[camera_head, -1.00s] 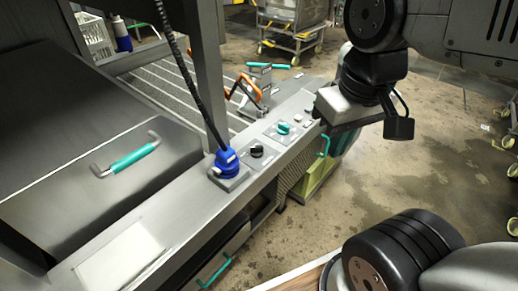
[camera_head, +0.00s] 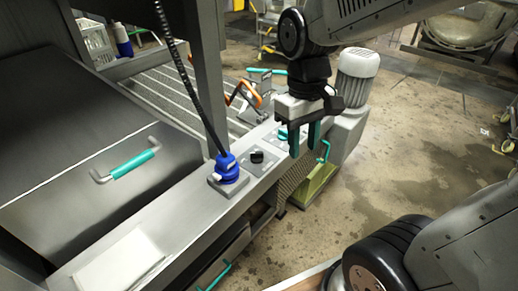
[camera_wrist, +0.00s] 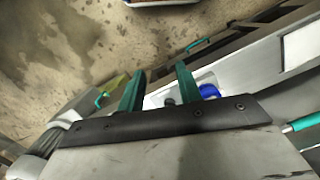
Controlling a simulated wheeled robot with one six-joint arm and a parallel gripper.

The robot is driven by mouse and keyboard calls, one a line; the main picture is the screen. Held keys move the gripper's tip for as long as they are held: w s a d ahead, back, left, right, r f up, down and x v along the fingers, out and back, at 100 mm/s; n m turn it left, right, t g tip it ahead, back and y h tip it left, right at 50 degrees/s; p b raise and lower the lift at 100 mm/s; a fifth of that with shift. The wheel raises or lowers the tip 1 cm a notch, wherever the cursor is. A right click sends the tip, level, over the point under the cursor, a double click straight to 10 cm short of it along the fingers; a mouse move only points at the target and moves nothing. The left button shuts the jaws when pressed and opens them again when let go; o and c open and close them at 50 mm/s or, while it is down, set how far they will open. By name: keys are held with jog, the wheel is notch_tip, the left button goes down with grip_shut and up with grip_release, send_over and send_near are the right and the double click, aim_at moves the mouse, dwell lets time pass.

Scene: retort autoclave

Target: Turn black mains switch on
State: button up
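The black switch (camera_head: 257,157) is a round black knob on a small plate on the steel ledge, in the middle of the head view. It stands just right of a blue plug (camera_head: 228,167). A small dark knob, likely the same switch, shows between the fingers in the wrist view (camera_wrist: 169,102). My gripper (camera_head: 304,150) has two teal fingers, apart and with nothing between them. It hangs over the ledge, to the right of the black switch and not touching it. A teal knob (camera_head: 282,134) is partly hidden behind the fingers.
A steel cover with a teal handle (camera_head: 134,164) lies to the left. A dark cable (camera_head: 187,85) rises from the blue plug beside a steel post (camera_head: 207,60). A grey motor (camera_head: 357,75) stands behind my gripper. The floor at right is open.

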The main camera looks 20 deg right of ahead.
jog(key=w+a+f+n, duration=0.1)
jog(key=w+f+n, duration=0.35)
jog(key=w, duration=0.25)
jog(key=w+f+n, duration=0.3)
jog(key=w+f, duration=0.2)
jog(key=w, duration=0.2)
jog(key=n+t, duration=0.1)
jog(key=n, duration=0.3)
send_over(259, 152)
jog(key=shift+s+a+f, duration=0.1)
jog(key=shift+s+f, duration=0.1)
jog(key=shift+f, duration=0.2)
jog(key=shift+w+n, duration=0.15)
jog(key=shift+n, duration=0.1)
jog(key=shift+f, duration=0.55)
notch_tip(259, 152, down, 7)
jog(key=shift+r, duration=0.1)
grip_shut()
